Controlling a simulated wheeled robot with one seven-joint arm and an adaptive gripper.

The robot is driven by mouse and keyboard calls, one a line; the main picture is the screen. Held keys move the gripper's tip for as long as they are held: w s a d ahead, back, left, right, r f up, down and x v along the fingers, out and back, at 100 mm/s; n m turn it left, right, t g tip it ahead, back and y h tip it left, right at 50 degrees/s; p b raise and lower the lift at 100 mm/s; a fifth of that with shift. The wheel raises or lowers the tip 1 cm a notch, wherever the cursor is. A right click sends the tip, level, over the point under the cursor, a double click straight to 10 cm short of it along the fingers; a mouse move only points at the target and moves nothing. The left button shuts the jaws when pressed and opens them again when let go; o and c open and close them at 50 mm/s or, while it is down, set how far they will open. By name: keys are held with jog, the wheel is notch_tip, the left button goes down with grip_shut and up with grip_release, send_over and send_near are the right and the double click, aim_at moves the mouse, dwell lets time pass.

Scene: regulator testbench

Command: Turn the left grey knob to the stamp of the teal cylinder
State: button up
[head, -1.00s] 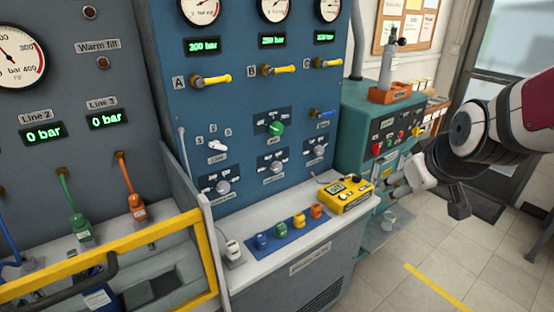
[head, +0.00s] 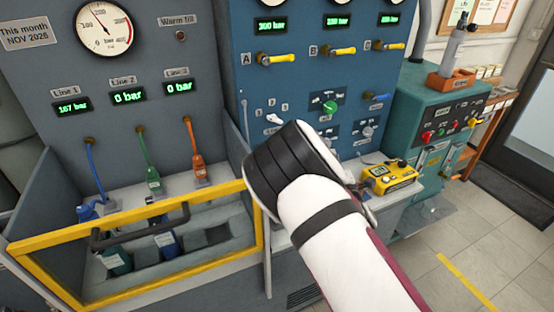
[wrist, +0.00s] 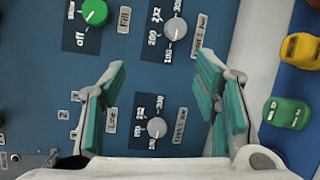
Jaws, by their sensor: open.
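In the wrist view the panel appears turned on its side. The left grey knob (wrist: 157,128) is round, with small numbers around it that are too blurred to read surely. It lies between the teal-padded fingers of my gripper (wrist: 165,100) in the picture. The fingers are wide apart, open and empty, with no contact visible. In the head view my arm hides this knob and my gripper. A teal cylinder (head: 117,263) stands in the yellow-railed bay at lower left; its stamp is not legible.
Another grey knob (wrist: 174,28) and the green knob (wrist: 95,12) are close by on the panel. A small white selector (head: 273,119) sits left of my arm. A yellow meter (head: 389,177) rests on the bench.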

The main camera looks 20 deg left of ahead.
jog(key=s+a+f+n+g+y, duration=0.3)
jog(key=s+a+f+n+y, duration=0.25)
jog(key=s+a+n, duration=0.3)
jog(key=x, duration=1.4)
jog(key=shift+s+a+r+y, duration=0.35)
jog(key=shift+a+r, duration=0.05)
jog(key=shift+a, duration=0.05)
jog(key=c, duration=1.1)
